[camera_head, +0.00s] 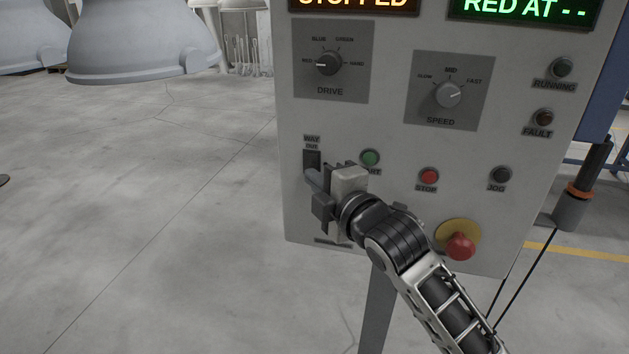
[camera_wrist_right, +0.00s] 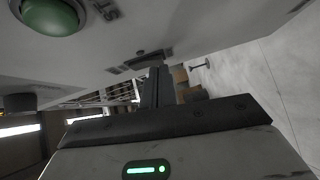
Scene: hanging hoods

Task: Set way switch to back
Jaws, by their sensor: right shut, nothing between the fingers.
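The way switch (camera_head: 311,160) is a dark slot with a label above it at the left of the grey control panel. The label reads "WAY" with a second word under it that is hard to read. My right gripper (camera_head: 311,180) is shut and empty, with its fingertips just in front of the lower part of the switch. It hides that part, so I cannot tell the lever's position or whether the fingers touch it. My left gripper is not in view.
A green start button (camera_head: 370,158) is just right of my gripper. A red stop button (camera_head: 428,176), a jog button (camera_head: 500,175) and a red emergency knob (camera_head: 460,246) lie further right. Drive (camera_head: 328,63) and speed (camera_head: 448,95) dials are above. Open floor lies left.

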